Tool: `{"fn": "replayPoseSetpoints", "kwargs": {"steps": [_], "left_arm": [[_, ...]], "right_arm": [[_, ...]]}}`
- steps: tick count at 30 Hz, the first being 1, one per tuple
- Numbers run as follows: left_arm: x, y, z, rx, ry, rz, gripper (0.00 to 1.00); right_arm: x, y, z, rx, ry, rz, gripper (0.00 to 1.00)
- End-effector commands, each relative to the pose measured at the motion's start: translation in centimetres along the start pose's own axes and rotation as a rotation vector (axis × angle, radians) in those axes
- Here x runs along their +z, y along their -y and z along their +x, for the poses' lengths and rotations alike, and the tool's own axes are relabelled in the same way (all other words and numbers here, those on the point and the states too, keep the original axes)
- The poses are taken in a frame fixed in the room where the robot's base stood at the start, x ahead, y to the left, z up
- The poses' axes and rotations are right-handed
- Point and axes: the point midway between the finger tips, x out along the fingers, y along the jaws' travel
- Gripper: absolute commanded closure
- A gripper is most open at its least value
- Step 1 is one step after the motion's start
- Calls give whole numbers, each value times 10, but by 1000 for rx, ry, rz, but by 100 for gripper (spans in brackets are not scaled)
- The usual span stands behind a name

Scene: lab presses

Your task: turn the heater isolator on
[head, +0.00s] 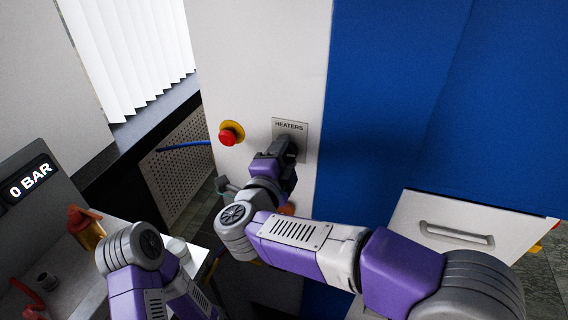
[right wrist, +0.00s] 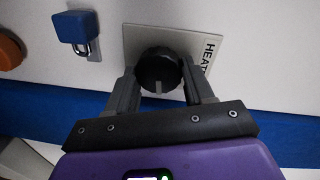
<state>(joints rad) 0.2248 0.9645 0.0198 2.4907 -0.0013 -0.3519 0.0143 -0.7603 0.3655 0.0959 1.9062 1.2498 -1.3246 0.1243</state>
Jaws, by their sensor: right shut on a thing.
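The heater isolator is a black round knob (right wrist: 160,70) on a light plate (right wrist: 196,44) marked HEATERS, fixed to a white panel. In the head view the plate (head: 296,127) shows, and my right gripper (head: 289,150) covers most of the knob. In the right wrist view my right gripper (right wrist: 161,88) has one finger on each side of the knob and is shut on it. A pale mark on the knob points down in that view. My left arm is low at the left of the head view; its gripper cannot be made out.
A red emergency button (head: 229,135) on a yellow ring sits left of the plate. A blue padlock (right wrist: 78,30) hangs near the knob. A drawer with a handle (head: 457,234) is at the right.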

Motion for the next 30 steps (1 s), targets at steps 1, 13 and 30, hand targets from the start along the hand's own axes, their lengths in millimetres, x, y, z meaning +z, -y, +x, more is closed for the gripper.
{"fn": "replayPoseSetpoints", "kwargs": {"steps": [1, 13, 30], "left_arm": [[0, 2, 5, 0, 0, 0, 100], [-1, 6, 15, 0, 0, 0, 100], [-1, 6, 15, 0, 0, 0, 100]], "right_arm": [[1, -4, 0, 2, 4, 25, 78], [1, -2, 0, 2, 13, 137, 78], [1, -1, 0, 1, 13, 145, 26]]}}
